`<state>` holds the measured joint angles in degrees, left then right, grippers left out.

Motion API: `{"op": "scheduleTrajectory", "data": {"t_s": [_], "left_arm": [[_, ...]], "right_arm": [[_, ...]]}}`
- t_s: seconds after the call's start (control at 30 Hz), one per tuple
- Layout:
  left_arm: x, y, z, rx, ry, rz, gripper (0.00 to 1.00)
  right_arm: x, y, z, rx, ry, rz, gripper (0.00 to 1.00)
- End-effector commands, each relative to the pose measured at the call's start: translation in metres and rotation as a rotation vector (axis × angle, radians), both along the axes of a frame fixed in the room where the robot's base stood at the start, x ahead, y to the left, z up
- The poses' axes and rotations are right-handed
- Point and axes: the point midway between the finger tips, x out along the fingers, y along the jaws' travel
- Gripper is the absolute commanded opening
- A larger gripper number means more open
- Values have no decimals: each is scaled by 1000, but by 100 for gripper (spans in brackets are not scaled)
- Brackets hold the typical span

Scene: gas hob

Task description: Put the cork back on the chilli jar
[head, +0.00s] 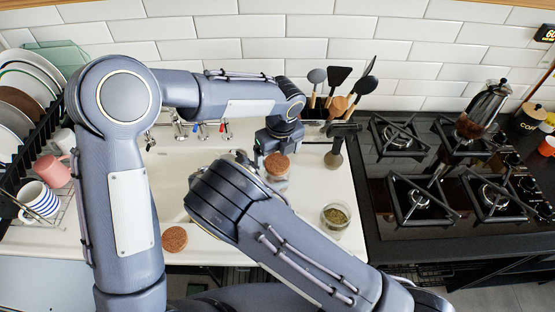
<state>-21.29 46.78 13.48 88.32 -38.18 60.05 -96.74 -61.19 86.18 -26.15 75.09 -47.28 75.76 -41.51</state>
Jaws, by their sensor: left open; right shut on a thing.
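A clear glass jar (277,183) stands on the white counter by the sink. A round brown cork (277,162) shows at its top; I cannot tell whether it is fully seated. The jar's contents are hard to make out. My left gripper (277,148) is just above the cork, pointing down and open. My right arm comes in from the lower right, and its wrist covers the area left of the jar. My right gripper (243,160) is mostly hidden behind that wrist and appears shut on the jar's side. Another brown cork (174,238) lies on the counter at the lower left.
An open glass jar of green herbs (336,215) stands to the right. A dish rack (35,150) with plates and mugs is at the left. Utensils (340,85) stand at the back.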

Motion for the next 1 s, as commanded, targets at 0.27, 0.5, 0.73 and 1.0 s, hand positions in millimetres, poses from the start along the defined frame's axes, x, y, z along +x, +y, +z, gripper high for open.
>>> {"op": "scheduleTrajectory", "data": {"t_s": [0.27,0.5,0.73,1.0], "left_arm": [[-7,-4,61,-1,-5,-1,89],[-11,-5,87,-1,-3,-2,89],[-12,-5,91,1,-1,-2,89],[-11,-5,90,0,-1,-2,89]], "right_arm": [[0,0,0,-1,0,0,26],[0,0,0,-1,0,0,26],[0,0,0,-1,0,0,26],[0,0,0,-1,0,0,88]]}}
